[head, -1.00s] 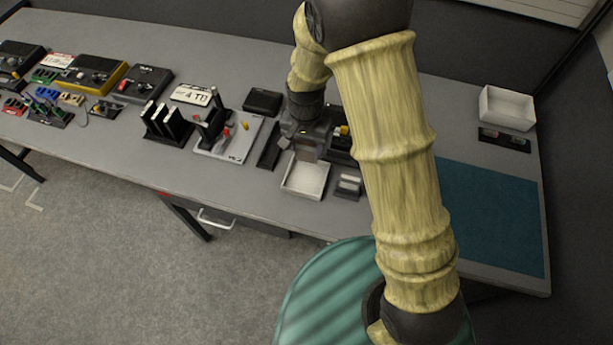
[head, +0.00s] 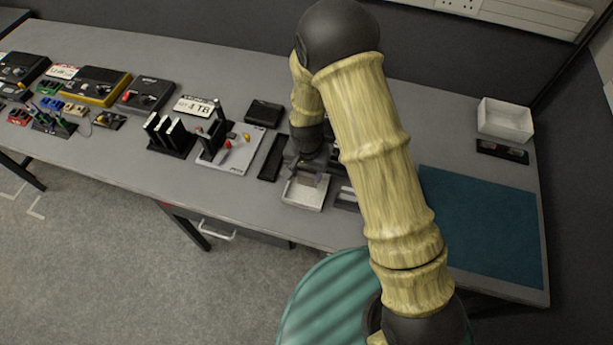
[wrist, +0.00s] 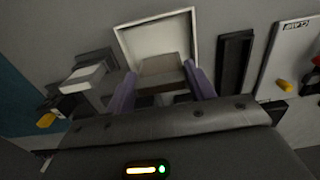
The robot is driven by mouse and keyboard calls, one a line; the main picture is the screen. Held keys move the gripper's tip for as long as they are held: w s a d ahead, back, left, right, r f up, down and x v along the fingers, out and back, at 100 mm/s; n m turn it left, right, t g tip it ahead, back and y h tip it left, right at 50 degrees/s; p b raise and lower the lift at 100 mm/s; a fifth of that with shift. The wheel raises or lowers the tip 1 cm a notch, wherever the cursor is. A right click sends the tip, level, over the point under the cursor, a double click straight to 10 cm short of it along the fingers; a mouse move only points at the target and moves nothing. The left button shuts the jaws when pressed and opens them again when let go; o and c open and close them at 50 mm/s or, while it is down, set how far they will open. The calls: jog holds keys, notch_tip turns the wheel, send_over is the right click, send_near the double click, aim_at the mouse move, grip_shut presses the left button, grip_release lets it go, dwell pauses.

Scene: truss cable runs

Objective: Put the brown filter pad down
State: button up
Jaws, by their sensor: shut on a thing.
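The brown filter pad (wrist: 160,72) is a flat grey-brown block held between the two purple fingers of my gripper (wrist: 161,80) in the wrist view. The white square tray (wrist: 138,40) lies just past the fingertips, and the pad overlaps its near part in that view. In the head view my gripper (head: 310,172) is over the back part of the same tray (head: 299,199), partly hidden by my arm. I cannot tell whether the pad touches the tray floor.
A narrow black tray (wrist: 235,62) and a light grey plate with coloured knobs (head: 230,150) stand beside the white tray. A blue mat (head: 480,225) and a white box (head: 504,120) are at the right.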

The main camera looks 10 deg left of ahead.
aim_at(306, 178)
jog(key=shift+f, duration=1.55)
jog(key=shift+f, duration=0.35)
jog(key=o, duration=1)
jog(key=shift+r, duration=0.15)
jog(key=shift+r+p, duration=0.25)
jog(key=shift+p, duration=0.05)
notch_tip(306, 178, up, 12)
jog(key=shift+b, duration=1.25)
